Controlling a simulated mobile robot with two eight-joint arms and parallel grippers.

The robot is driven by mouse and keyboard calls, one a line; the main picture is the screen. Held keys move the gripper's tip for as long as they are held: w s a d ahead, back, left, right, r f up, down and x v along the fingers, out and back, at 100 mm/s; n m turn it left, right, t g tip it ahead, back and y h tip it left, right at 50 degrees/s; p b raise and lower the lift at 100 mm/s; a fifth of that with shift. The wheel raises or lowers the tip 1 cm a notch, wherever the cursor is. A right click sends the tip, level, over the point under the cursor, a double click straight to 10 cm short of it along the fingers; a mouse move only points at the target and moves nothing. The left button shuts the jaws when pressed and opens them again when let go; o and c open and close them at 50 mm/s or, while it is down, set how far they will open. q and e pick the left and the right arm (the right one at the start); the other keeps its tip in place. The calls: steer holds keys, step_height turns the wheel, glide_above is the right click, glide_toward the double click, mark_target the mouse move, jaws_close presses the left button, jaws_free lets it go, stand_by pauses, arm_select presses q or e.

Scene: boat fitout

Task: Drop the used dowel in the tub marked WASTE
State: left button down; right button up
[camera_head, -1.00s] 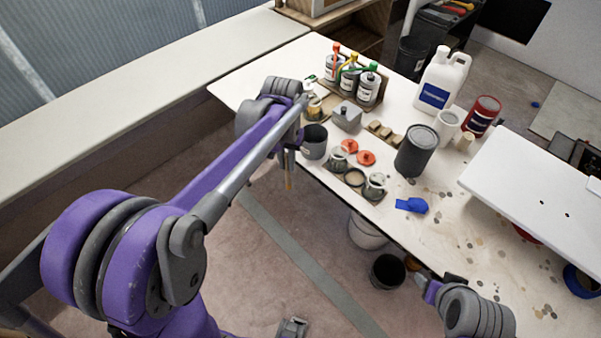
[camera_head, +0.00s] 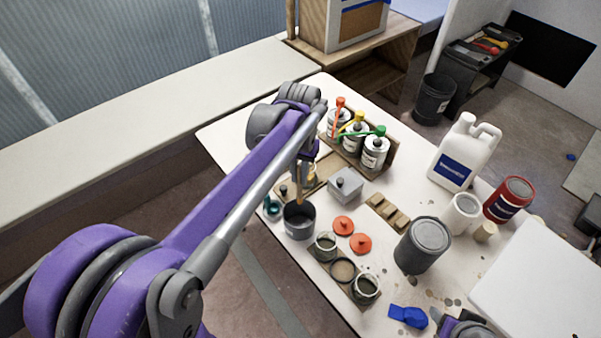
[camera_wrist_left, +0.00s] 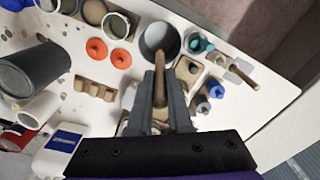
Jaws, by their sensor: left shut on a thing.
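My left gripper (camera_head: 305,170) is shut on a wooden dowel (camera_wrist_left: 160,82), which hangs down between its fingers. In the head view the dowel's lower end is over or just within the mouth of a dark grey pot (camera_head: 300,224) on the table; I cannot tell which. In the left wrist view the dowel's far end overlaps the open pot (camera_wrist_left: 160,36). I can read no WASTE mark on anything. My right gripper (camera_head: 447,322) shows partly at the bottom edge, by a blue object; its jaws are not clear.
Capped bottles (camera_head: 356,137) in a rack, a grey box (camera_head: 345,187), orange lids (camera_head: 343,225) and a dark can (camera_head: 422,246) crowd the table (camera_head: 232,127). A white jug (camera_head: 465,152) stands farther right. A black bin (camera_head: 433,99) stands on the floor behind.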

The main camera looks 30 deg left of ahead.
mark_target(299, 201)
arm_select(q)
steer(key=shift+s+f+b, duration=0.15)
steer(key=shift+f+b, duration=2.2)
steer(key=shift+f, duration=1.75)
arm_select(e)
step_height(299, 201, down, 6)
steer(key=s, duration=0.2)
steer(key=shift+s, duration=0.2)
arm_select(q)
steer(key=c, duration=0.8)
jaws_free()
steer(key=shift+o, duration=0.2)
step_height(299, 201, up, 11)
steer(key=shift+f+p, duration=0.1)
steer(key=shift+p, duration=0.35)
arm_select(e)
steer(key=shift+w+r, duration=0.15)
steer(key=shift+r, duration=0.3)
